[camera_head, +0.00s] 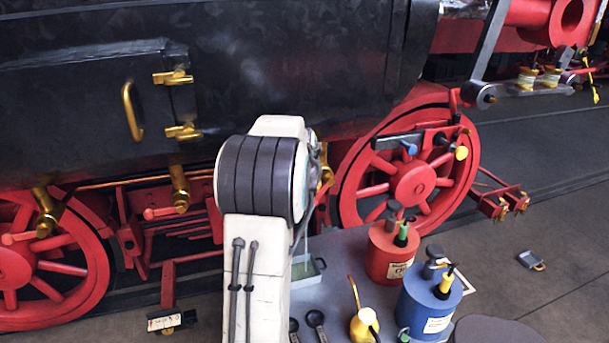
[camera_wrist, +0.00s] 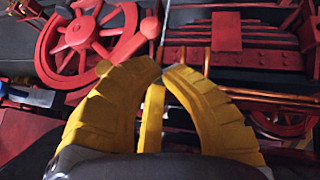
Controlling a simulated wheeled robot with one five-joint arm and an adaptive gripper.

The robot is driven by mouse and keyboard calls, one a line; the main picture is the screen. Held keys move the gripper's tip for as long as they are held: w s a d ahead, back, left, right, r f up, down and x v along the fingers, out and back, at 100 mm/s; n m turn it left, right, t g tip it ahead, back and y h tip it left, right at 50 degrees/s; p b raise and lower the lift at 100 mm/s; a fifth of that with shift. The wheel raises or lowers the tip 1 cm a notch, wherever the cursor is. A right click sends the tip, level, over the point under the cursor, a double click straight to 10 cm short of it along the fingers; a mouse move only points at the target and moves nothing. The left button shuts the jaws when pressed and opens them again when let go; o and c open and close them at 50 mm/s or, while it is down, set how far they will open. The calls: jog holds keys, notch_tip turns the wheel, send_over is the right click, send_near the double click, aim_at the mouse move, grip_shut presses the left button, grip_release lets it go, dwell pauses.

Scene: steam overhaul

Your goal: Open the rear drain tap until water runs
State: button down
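Brass drain taps with red levers hang under the black tank. One tap (camera_head: 45,218) is at the far left, and another tap (camera_head: 179,190) is near the middle, left of my arm. A bit of brass (camera_head: 325,178) shows just right of my arm, mostly hidden; I cannot tell if it is a tap. No running water is visible. My gripper is hidden behind my arm in the head view. In the wrist view, the yellow fingers of my gripper (camera_wrist: 163,72) curve together with tips meeting or nearly so; nothing is clearly held.
Red spoked wheels stand at left (camera_head: 15,265) and right (camera_head: 412,182). A grey work surface carries a red can (camera_head: 392,255), a blue can (camera_head: 427,305), a yellow oiler (camera_head: 363,326) and a small tray (camera_head: 308,272). Open floor lies at right.

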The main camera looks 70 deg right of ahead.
aim_at(321, 192)
jog(key=shift+p+x, duration=0.3)
jog(key=shift+x, duration=2.45)
